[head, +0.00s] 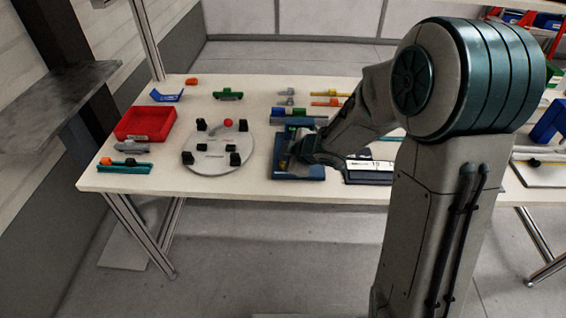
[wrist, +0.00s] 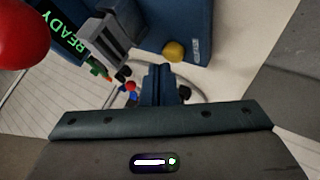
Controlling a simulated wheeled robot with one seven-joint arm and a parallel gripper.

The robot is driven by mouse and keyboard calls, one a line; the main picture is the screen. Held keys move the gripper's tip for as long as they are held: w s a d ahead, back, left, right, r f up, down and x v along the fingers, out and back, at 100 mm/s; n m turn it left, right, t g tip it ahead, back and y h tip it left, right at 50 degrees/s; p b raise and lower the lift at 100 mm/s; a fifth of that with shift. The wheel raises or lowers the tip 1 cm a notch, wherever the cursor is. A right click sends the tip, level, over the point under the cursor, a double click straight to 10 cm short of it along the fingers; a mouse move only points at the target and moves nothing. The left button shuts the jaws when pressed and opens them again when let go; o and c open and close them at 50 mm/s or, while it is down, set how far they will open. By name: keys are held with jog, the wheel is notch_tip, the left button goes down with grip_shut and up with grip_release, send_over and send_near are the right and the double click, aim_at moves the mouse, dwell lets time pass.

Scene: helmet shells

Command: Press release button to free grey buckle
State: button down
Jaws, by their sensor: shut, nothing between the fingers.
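In the wrist view my gripper (wrist: 160,70) is shut, its two dark blue fingers together with nothing between them. A grey buckle-like block (wrist: 108,38) lies up and left of the fingertips, beside a dark panel reading READY in green (wrist: 68,38). A round yellow button-like knob (wrist: 174,50) shows just above the fingertips, by a blue fixture (wrist: 190,22). I cannot tell whether the fingertips touch anything. In the head view my gripper (head: 300,152) is over the blue fixture (head: 284,160), and my arm hides the buckle and knob.
A large red ball (wrist: 18,35) is close at the wrist view's left edge. In the head view, a round plate (head: 208,168) with black blocks and a red tray (head: 145,122) stand left on the white table (head: 240,187). Small parts lie behind the fixture.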

jog(key=shift+f+b, duration=0.4)
jog(key=shift+f, duration=0.05)
dwell(0.5)
jog(key=shift+r, duration=0.1)
jog(key=shift+r+p, duration=0.8)
jog(key=shift+p, duration=0.25)
notch_tip(320, 180, up, 5)
jog(key=p, duration=0.5)
dwell(0.6)
